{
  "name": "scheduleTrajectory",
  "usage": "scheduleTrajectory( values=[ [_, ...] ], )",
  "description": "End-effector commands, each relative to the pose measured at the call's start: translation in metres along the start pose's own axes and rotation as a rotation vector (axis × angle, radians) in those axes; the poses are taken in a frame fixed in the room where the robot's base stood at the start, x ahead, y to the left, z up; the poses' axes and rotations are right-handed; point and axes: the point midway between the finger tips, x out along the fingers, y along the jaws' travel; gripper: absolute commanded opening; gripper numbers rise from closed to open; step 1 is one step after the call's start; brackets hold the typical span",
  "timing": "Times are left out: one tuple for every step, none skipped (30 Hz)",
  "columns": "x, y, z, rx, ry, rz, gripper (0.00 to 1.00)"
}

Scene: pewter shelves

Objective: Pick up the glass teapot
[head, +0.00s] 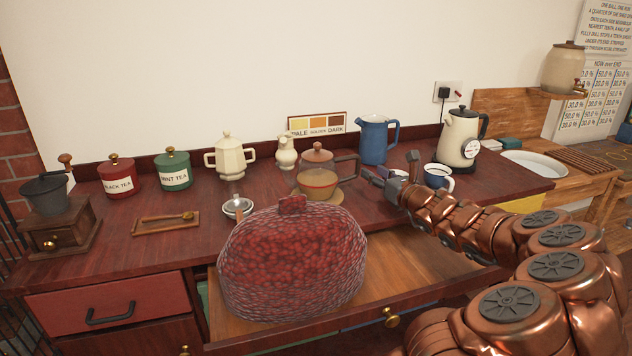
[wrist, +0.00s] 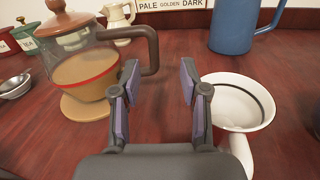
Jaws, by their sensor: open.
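The glass teapot (head: 318,181) stands on a round wooden coaster (head: 327,195) on the dark red counter. It has a reddish-brown lid, a brown handle pointing right and brown liquid inside. In the wrist view the teapot (wrist: 85,68) is at the upper left, with its handle (wrist: 146,50) toward my gripper. My gripper (head: 383,173) is just right of the handle. In the wrist view my gripper (wrist: 160,80) is open, with nothing between its fingers. The handle end lies just beyond and left of the left finger; I cannot tell whether they touch.
A white cup (wrist: 238,104) is close on my gripper's right. A blue jug (head: 375,140) and cream kettle (head: 462,138) stand behind. A small strainer bowl (head: 237,207) is left of the teapot.

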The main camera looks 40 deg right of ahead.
Motion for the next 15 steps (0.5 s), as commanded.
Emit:
scheduleTrajectory(
  values=[
    [0.005, 0.001, 0.0, -0.001, 0.001, 0.002, 0.44],
    [0.008, 0.002, 0.0, 0.0, 0.001, 0.003, 0.44],
    [0.011, 0.002, 0.0, -0.001, 0.001, 0.004, 0.44],
    [0.013, 0.002, 0.0, -0.001, 0.001, 0.004, 0.44],
    [0.016, 0.003, 0.0, -0.001, 0.001, 0.004, 0.44],
    [0.018, 0.003, 0.0, -0.001, 0.001, 0.005, 0.44],
    [0.02, 0.003, 0.0, -0.001, 0.001, 0.005, 0.44],
    [0.021, 0.004, 0.0, -0.001, 0.001, 0.005, 0.44],
    [0.024, 0.004, -0.001, -0.002, 0.002, 0.006, 0.44],
    [0.026, 0.005, -0.001, -0.003, 0.002, 0.006, 0.44],
    [0.03, 0.006, -0.001, -0.003, 0.002, 0.007, 0.44],
    [0.035, 0.007, -0.002, -0.004, 0.003, 0.008, 0.44],
    [0.039, 0.007, -0.002, -0.005, 0.003, 0.007, 0.44],
    [0.043, 0.008, -0.003, -0.005, 0.002, 0.006, 0.44],
    [0.049, 0.009, -0.003, -0.005, 0.002, 0.006, 0.44]
  ],
)
